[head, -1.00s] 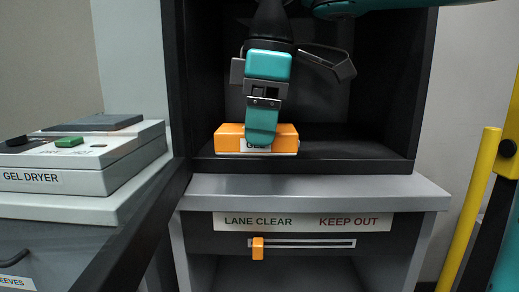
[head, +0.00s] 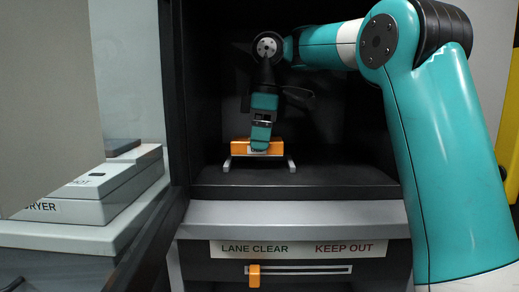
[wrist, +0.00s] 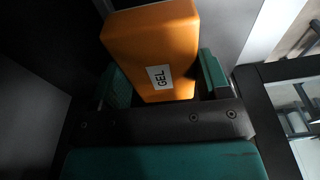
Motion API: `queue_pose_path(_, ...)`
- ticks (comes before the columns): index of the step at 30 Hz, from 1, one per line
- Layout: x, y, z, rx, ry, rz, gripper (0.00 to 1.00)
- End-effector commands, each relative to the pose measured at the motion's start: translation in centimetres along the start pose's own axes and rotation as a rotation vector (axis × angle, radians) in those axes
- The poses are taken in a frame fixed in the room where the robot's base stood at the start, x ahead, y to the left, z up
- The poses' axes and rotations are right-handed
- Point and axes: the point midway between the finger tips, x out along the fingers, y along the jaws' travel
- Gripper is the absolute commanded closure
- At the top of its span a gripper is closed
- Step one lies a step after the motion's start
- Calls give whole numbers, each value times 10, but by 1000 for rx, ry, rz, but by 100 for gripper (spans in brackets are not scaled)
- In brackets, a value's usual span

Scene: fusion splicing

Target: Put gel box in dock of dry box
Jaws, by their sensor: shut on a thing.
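The orange gel box (head: 242,147) is inside the dark dry box (head: 330,179), toward the back. It also shows in the wrist view (wrist: 150,40) with its white GEL label facing the camera. My gripper (head: 260,149) is shut on the gel box, with teal fingers on either side of it in the wrist view (wrist: 164,84). The dock (head: 291,164) is a grey low frame with legs at both sides, directly under or behind the box. I cannot tell whether the box rests on it or hangs just above.
A gel dryer (head: 105,190) stands at the left, partly hidden by a pale panel (head: 45,100). A LANE CLEAR / KEEP OUT sign (head: 298,249) and an orange slider (head: 254,275) are below the opening. The dry box floor in front of the dock is clear.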

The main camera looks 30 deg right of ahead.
Motion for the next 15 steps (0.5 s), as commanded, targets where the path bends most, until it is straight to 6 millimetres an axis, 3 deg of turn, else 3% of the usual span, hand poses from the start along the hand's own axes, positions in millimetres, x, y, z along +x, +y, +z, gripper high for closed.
queue_pose_path(1,14,0,2,0,0,0,64)
queue_pose_path(5,29,0,3,0,0,0,64)
queue_pose_path(15,28,-1,3,0,0,0,64)
